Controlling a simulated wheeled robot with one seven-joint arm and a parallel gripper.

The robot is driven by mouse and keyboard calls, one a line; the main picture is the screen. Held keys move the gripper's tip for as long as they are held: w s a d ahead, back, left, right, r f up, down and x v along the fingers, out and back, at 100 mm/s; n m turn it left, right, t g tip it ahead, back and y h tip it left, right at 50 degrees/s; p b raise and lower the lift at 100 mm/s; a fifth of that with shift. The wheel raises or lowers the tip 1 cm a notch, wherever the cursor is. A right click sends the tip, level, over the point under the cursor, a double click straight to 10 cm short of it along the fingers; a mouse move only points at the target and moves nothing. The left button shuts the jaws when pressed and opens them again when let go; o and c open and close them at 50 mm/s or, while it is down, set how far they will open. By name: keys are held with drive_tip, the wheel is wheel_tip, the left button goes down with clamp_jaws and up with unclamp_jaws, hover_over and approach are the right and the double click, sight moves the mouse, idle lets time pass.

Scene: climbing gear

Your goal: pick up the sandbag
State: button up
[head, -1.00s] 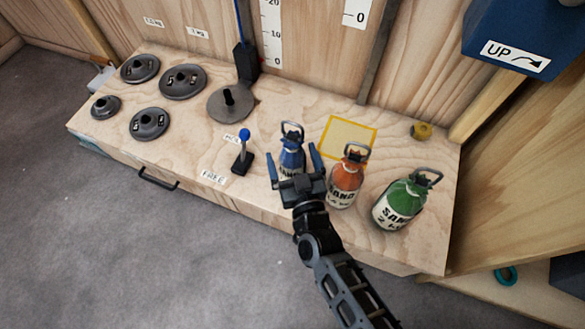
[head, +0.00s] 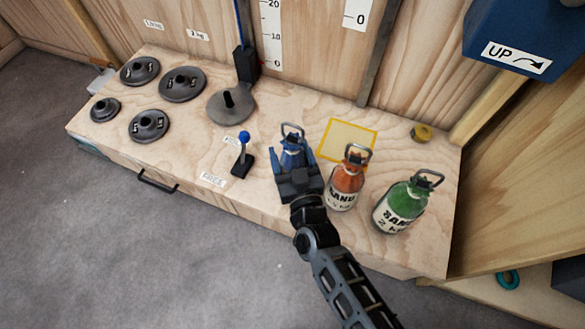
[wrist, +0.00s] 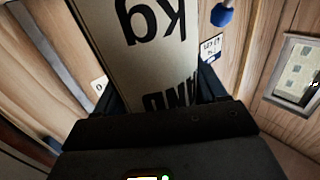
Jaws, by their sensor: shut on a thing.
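A blue sandbag (head: 292,155) with a dark handle loop on top stands upright on the wooden bench. My gripper (head: 296,166) is around its body from the front, with one finger on each side, and is shut on it. The gripper hides the bag's lower part. In the wrist view the bag's pale label (wrist: 150,50) with "kg" and part of "SAND" fills the space between the fingers. An orange sandbag (head: 346,183) stands just right of the gripper, and a green sandbag (head: 402,203) stands farther right.
A yellow-outlined square (head: 347,143) lies behind the bags. A blue-knobbed lever (head: 243,155) stands left of the gripper. Several dark weight discs (head: 182,83) lie on the bench (head: 200,140) at left. A blue box marked UP (head: 525,35) hangs upper right.

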clamp_jaws()
drive_tip(key=shift+r, duration=0.15)
